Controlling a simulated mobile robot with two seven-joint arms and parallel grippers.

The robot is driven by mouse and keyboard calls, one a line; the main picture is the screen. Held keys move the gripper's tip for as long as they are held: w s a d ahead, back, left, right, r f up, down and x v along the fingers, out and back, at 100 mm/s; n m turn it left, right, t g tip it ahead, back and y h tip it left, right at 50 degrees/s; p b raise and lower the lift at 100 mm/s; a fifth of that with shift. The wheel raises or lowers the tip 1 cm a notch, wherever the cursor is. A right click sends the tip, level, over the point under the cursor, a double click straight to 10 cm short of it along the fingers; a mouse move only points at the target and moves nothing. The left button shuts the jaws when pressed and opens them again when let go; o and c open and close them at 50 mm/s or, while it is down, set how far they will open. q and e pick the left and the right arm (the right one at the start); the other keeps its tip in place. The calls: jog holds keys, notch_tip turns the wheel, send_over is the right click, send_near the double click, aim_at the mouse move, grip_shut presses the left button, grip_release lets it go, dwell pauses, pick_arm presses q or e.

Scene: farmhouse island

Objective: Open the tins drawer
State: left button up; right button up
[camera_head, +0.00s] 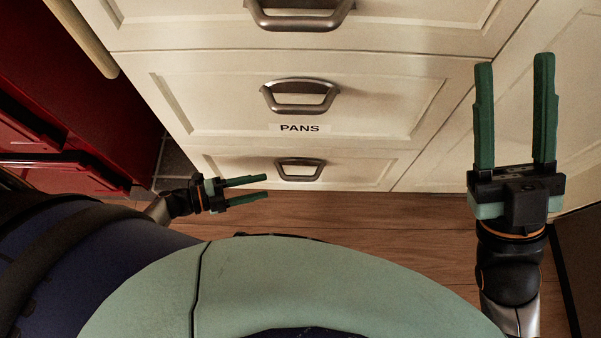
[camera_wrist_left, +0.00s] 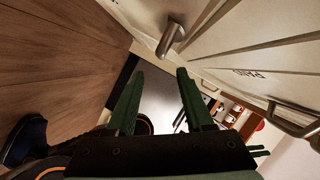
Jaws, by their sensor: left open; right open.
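A white cabinet front has three drawers in view, all looking closed. The middle drawer (camera_head: 225,98) carries the label PANS (camera_head: 299,128). The bottom drawer (camera_head: 235,164) has a dark metal handle (camera_head: 300,177), and I see no label on it. The top drawer (camera_head: 400,25) has a larger handle (camera_head: 300,20); no label of it shows. No label reading tins is in view. My left gripper (camera_head: 266,186) is open and empty, just left of the bottom handle; in the left wrist view, a handle (camera_wrist_left: 171,37) lies beyond its fingertips (camera_wrist_left: 160,72). My right gripper (camera_head: 514,62) is open and empty at the right.
A red cabinet (camera_head: 70,90) with a pale rail (camera_head: 84,38) stands at the left. Wooden floor (camera_head: 360,215) lies below the drawers. The PANS handle (camera_head: 299,97) sticks out above the left gripper. Another white panel (camera_head: 570,110) is behind the right gripper.

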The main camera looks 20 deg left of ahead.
aim_at(298, 177)
pick_arm(q)
jog(key=b+x, duration=0.3)
jog(key=x, duration=0.8)
jog(key=shift+w+d, duration=0.1)
jog(key=shift+d, duration=0.1)
jog(key=shift+f, duration=0.1)
grip_shut()
dwell(0.9)
